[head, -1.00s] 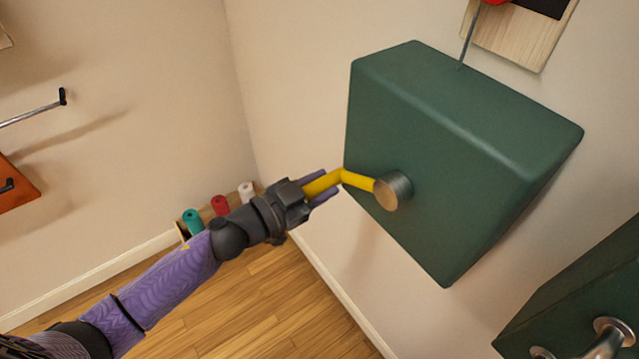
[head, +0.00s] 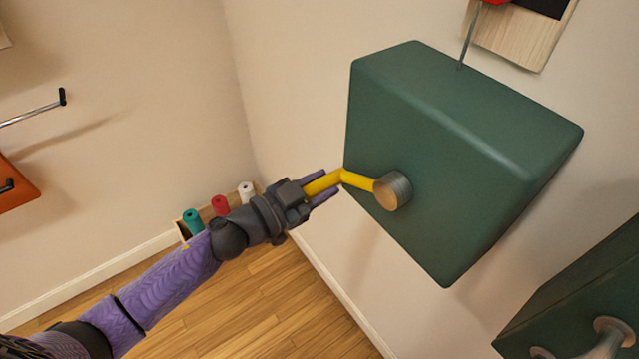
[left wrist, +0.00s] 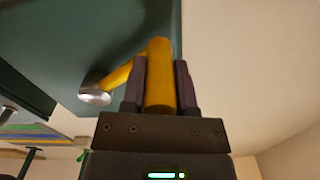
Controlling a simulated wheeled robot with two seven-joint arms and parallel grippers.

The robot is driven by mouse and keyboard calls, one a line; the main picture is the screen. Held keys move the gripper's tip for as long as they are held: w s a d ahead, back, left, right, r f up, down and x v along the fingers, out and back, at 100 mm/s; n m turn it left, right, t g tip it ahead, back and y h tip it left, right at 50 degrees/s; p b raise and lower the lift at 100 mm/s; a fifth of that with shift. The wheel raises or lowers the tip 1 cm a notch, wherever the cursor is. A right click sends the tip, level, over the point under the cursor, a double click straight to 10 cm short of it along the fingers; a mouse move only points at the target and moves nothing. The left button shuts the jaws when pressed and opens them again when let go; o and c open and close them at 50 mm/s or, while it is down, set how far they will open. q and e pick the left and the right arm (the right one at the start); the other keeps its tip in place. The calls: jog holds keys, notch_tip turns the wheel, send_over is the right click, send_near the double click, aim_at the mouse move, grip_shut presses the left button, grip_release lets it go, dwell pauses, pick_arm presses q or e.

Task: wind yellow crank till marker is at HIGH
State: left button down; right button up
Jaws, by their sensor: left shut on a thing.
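The yellow crank (head: 357,181) sticks out from a round metal hub (head: 392,191) on the front of a dark green box (head: 450,140) on the wall. My left gripper (head: 322,187) is shut on the crank's handle, to the left of the hub. The left wrist view shows the yellow handle (left wrist: 160,85) between the two fingers (left wrist: 161,85). A thin rod rises from the box top to a red piece (head: 495,2) at the top edge, in front of a wooden board (head: 520,40). The HIGH mark does not show. My right gripper is not in view.
A second green box (head: 575,290) with a metal handle is at the lower right. A small wooden tray with teal, red and white rolls (head: 220,206) stands low by the wall. An orange box (head: 15,185) and a metal bar (head: 35,113) are at the left.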

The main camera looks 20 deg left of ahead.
pick_arm(q)
jog(key=shift+w+r, duration=0.1)
jog(key=shift+r, duration=0.2)
jog(key=shift+w+a+r+m+p, duration=0.1)
jog(key=shift+a+r+m+p, duration=0.1)
jog(key=shift+r+m+p, duration=0.35)
jog(key=shift+w+a+r+m+p, duration=0.1)
jog(key=shift+a+r+m+p, duration=0.05)
jog(key=shift+r+m+p, duration=0.35)
jog(key=s+d+r+m+p, duration=0.1)
jog(key=d+r+m+p, duration=0.1)
jog(key=r+m+p, duration=0.5)
jog(key=s+d+r+m+p, duration=0.2)
jog(key=r+m+p, duration=0.5)
jog(key=m, duration=0.3)
jog(key=shift+s+d+r, duration=0.3)
jog(key=shift+d, duration=0.1)
